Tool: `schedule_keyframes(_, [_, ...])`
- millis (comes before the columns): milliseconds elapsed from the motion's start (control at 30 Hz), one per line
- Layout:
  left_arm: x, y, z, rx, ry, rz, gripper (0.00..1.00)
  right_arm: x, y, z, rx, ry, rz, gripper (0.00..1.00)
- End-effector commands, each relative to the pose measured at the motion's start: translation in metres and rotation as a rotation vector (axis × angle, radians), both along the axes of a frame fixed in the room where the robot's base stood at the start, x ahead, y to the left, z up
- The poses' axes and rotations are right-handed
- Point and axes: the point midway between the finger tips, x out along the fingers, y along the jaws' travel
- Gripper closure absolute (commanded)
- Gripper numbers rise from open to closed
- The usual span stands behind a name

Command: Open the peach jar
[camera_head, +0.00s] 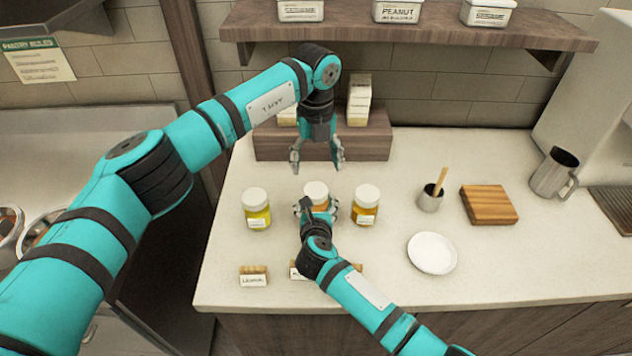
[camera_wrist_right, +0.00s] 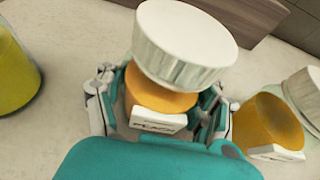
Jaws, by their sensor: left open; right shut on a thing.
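The peach jar (camera_head: 318,193) stands in the middle of three jars on the counter, with an orange body and a white lid on it. In the right wrist view its white lid (camera_wrist_right: 185,45) and its label reading PEACH (camera_wrist_right: 158,121) show. My right gripper (camera_head: 323,210) is shut on the jar's body, one finger on each side (camera_wrist_right: 160,105), below the lid. My left gripper (camera_head: 317,160) is open and empty, pointing down above and behind the peach jar, apart from the lid.
A yellow jar (camera_head: 257,212) stands left and an amber jar (camera_head: 365,207) stands close right. A wooden riser (camera_head: 272,145) is behind. A white plate (camera_head: 432,253), a cup with a stick (camera_head: 430,199), a wooden board (camera_head: 489,205) and a metal pitcher (camera_head: 552,173) stand right. Small label stands (camera_head: 253,279) are in front.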

Motion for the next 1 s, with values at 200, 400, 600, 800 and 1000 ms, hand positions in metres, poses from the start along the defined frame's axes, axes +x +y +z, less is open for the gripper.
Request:
schedule_keyframes(200, [-0.0002,-0.0005,0.0,0.0,0.0,-0.454,0.27,0.0001,0.0003,0.0005,0.001,-0.001,0.001,1.0])
schedule_keyframes(400, [-0.0004,-0.0005,-0.0002,-0.001,0.001,-0.955,0.27,0.0002,0.0003,0.0007,0.001,-0.001,0.001,1.0])
schedule_keyframes(600, [-0.0005,-0.0007,-0.0003,-0.001,0.001,-1.455,0.27,0.0003,0.0003,0.001,0.001,-0.002,0.001,1.0])
schedule_keyframes(800, [-0.0005,-0.0005,-0.0001,0.0,0.002,-1.955,0.27,0.0003,0.0003,0.0011,0.001,-0.002,0.001,1.0])
schedule_keyframes(1000, [-0.0007,-0.0005,-0.0001,-0.002,0.004,-2.456,0.27,0.0004,0.0003,0.0012,0.001,-0.002,0.001,1.0])
